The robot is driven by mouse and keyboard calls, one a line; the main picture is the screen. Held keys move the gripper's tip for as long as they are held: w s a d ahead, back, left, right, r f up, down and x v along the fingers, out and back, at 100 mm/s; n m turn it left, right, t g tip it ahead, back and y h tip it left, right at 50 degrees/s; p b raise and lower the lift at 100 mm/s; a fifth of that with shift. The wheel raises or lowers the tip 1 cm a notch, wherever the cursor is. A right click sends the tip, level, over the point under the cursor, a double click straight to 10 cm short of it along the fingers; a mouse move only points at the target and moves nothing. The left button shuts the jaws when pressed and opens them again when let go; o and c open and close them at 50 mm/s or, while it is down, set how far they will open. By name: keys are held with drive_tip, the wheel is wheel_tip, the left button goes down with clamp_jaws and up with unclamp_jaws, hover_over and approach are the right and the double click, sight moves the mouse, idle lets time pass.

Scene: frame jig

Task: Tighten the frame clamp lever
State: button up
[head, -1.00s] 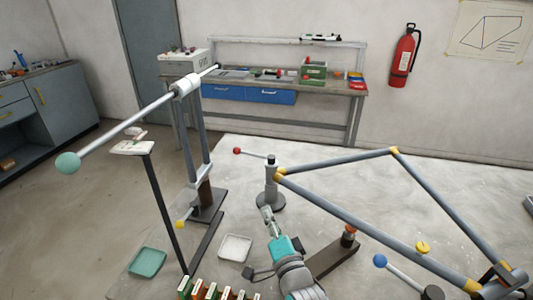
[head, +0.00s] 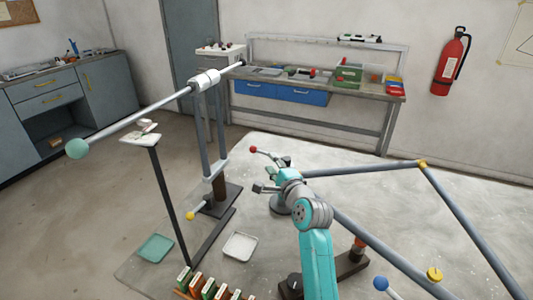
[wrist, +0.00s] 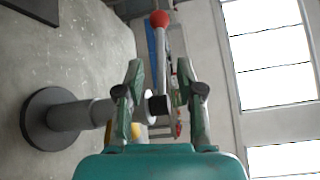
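The lever with the red ball end (head: 253,150) sits on top of a grey post with a round dark base (head: 281,206), at the near-left corner of the blue-grey tube frame (head: 372,168). In the wrist view the red ball (wrist: 159,19) is beyond my fingertips, and its thin shaft (wrist: 163,55) runs down between them to a black hub (wrist: 158,106). My gripper (head: 268,175) is open at the post top, and it also shows in the wrist view (wrist: 160,66). The fingers stand apart with gaps to the shaft. My gripper hides most of the post in the head view.
A blue-ball lever (head: 381,284) and a yellow knob (head: 434,274) are at the lower right. A long rod with a green ball (head: 78,149) crosses the left on a stand. A white tray (head: 240,246) and green tray (head: 156,248) lie at the front.

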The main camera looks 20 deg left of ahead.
sight(265, 154)
drive_tip(key=x, duration=0.7)
drive_tip(key=shift+w+a+f, duration=0.1)
drive_tip(key=shift+w+a, duration=0.15)
drive_tip(key=shift+w, duration=0.05)
clamp_jaws()
